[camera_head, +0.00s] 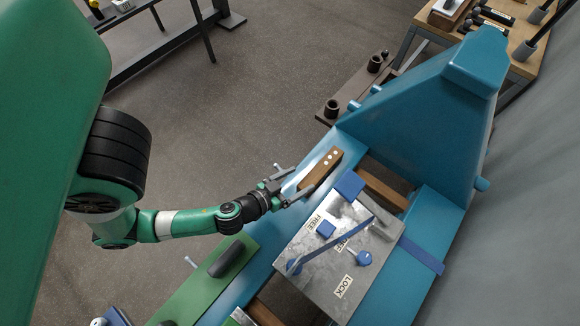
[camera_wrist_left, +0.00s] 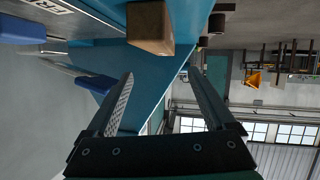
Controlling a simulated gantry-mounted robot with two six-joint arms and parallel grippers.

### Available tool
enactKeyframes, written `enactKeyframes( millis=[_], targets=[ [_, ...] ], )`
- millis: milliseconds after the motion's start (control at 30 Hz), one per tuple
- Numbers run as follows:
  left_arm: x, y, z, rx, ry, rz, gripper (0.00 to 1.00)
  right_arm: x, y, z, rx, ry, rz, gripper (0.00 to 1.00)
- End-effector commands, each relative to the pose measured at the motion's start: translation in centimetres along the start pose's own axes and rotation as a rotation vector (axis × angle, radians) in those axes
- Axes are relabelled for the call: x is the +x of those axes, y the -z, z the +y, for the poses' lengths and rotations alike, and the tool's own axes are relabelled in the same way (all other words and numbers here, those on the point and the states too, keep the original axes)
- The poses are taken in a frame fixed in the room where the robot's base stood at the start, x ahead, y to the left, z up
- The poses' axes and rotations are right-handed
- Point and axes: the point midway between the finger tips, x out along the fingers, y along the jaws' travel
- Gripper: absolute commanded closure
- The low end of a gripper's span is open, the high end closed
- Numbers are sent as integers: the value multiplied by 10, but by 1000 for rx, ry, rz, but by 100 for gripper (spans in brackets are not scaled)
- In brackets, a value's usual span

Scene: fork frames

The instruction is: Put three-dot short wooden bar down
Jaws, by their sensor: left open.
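The three-dot short wooden bar (camera_head: 318,172) is a brown block with pale dots on its top. It appears to lie on the blue beam, near the tall blue end piece. In the left wrist view, the end of the bar (camera_wrist_left: 150,28) shows at the top, beyond my fingers and apart from them. My left gripper (camera_head: 298,184) is open and empty at the near end of the bar, with its fingers spread. In the left wrist view, my left gripper (camera_wrist_left: 160,76) shows a clear gap between the fingertips. My right gripper is in neither view.
A grey metal plate (camera_head: 318,268) with FREE and LOCK labels, a blue lever (camera_head: 335,245) and blue knobs sits just right of my gripper. A green block with a dark handle (camera_head: 226,259) lies below. The tall blue end piece (camera_head: 415,125) rises beyond the bar.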

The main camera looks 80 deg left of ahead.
Motion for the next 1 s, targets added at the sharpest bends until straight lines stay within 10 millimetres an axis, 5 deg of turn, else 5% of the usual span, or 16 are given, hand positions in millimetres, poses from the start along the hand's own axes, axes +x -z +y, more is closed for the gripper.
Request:
enactKeyframes(
  millis=[300,833,1000],
  targets=[
    [-32,0,1,3,-3,0,12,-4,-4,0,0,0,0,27],
    [-34,2,1,-3,0,5,12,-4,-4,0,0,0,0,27],
    [-15,28,40,-57,-45,36,12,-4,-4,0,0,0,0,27]
  ],
)
